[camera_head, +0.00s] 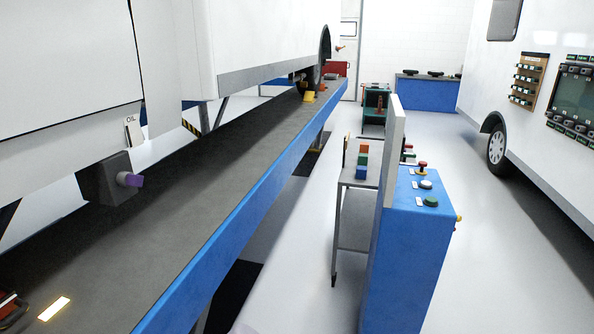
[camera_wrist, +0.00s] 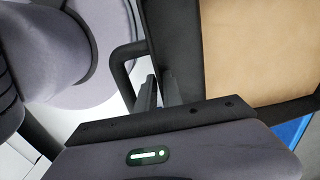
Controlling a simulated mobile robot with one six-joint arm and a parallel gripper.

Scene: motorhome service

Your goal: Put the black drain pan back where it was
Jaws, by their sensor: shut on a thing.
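The black drain pan (camera_wrist: 182,48) shows in the wrist view as a dark wall around a flat tan area (camera_wrist: 262,50). I cannot tell whether the tan is liquid or the pan's floor. A black looped handle (camera_wrist: 122,75) stands at its left side. My gripper (camera_wrist: 158,92) is shut on the handle, with the fingers close together at its inner end. The pan's far side is cut off by the picture edge.
A long grey runway with a blue side (camera_head: 240,205) runs under the left motorhome (camera_head: 65,70). A dark sump with a purple plug (camera_head: 130,180) hangs above it. A blue button cabinet (camera_head: 410,250) and small grey table (camera_head: 354,180) stand right. White floor lies between.

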